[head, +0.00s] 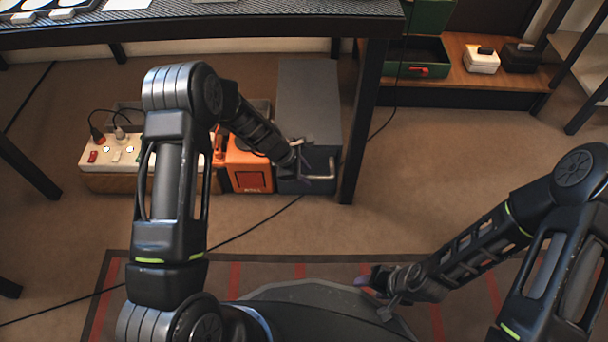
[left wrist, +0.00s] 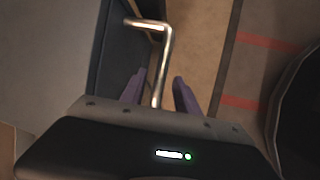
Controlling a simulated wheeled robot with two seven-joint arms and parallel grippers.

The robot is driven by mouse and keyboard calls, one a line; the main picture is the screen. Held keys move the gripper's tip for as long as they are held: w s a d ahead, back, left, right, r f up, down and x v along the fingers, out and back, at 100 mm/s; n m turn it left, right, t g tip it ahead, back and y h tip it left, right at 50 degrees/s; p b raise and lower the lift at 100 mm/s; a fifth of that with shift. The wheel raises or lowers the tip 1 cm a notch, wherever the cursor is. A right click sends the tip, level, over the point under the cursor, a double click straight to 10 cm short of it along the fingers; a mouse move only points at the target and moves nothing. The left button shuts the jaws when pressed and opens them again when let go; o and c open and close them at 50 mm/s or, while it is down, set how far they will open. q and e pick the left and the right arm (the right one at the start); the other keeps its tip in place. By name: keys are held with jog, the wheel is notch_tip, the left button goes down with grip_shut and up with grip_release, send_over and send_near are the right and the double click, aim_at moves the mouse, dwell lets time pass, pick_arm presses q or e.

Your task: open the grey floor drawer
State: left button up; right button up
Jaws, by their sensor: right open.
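The grey floor drawer unit (head: 308,92) stands on the floor beneath the table, with its dark front (left wrist: 115,45) facing me. Its bent metal bar handle (head: 325,177) sticks out from the front; it also shows in the left wrist view (left wrist: 163,55). My left gripper (head: 312,167) is at the handle. In the left wrist view its purple fingers (left wrist: 158,92) stand apart on either side of the handle bar, with gaps visible. The drawer appears closed. My right gripper (head: 372,284) is open and empty, low over the striped mat, away from the drawer.
An orange box (head: 248,168) stands close left of the drawer, beside a power strip (head: 120,150) with plugs. The table leg (head: 362,125) rises just right of the drawer. A cable crosses the floor.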

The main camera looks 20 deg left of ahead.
pick_arm(q)
jog(key=shift+c, duration=0.4)
grip_shut()
dwell(0.9)
